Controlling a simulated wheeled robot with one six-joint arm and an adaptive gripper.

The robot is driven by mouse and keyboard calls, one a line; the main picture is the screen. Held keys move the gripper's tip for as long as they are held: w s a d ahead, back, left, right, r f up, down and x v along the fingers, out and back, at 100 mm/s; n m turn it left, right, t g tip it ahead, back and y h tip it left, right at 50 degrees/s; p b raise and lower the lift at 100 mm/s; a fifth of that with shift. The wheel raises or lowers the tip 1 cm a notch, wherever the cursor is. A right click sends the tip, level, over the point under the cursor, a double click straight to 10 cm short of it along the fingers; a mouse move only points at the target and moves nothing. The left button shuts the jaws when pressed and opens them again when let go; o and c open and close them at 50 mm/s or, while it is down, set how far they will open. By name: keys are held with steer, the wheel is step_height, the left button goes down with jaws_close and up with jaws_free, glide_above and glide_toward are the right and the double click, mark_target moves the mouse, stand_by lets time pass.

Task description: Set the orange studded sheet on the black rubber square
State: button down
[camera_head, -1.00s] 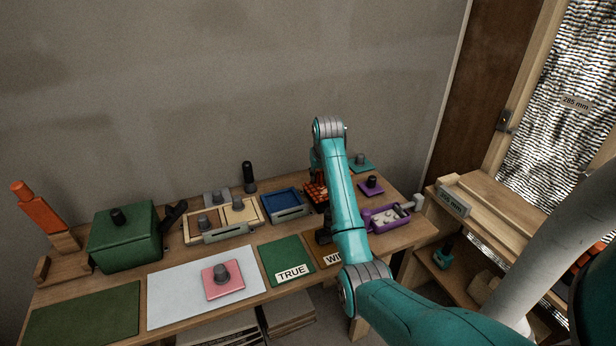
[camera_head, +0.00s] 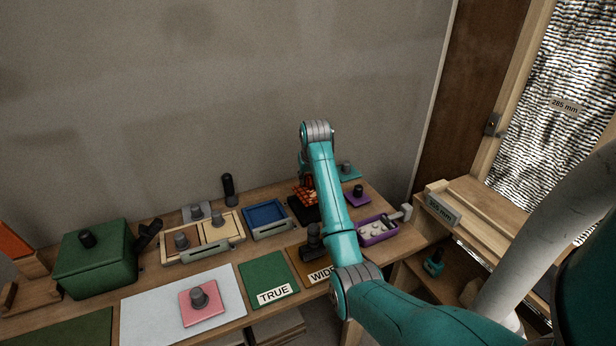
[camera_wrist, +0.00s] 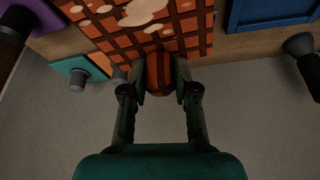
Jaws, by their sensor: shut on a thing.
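The orange studded sheet (camera_head: 302,195) shows in the head view behind my arm, partly hidden by it. In the wrist view the sheet (camera_wrist: 120,28) is an orange grid with pale patches and a rounded reddish-brown handle. My gripper (camera_wrist: 160,78) is shut on that handle. In the head view the black rubber square (camera_head: 299,212) lies on the bench just in front of and below the sheet, partly covered in the picture. I cannot tell whether the sheet touches it. My gripper's fingers are hidden behind the arm in the head view.
A blue tray (camera_head: 266,220) lies left of the black square. A purple tray (camera_head: 378,230) and a purple knobbed plate (camera_head: 358,197) lie to the right, with a teal knobbed plate (camera_head: 348,172) behind. A black-knobbed piece (camera_head: 313,241) stands in front. The wall is close behind.

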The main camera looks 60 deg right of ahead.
mark_target(309, 187)
steer(key=shift+f, duration=2.65)
steer(key=shift+f, duration=0.5)
steer(key=c, duration=0.8)
jaws_free()
steer(key=v, duration=1.2)
steer(key=shift+w, duration=0.1)
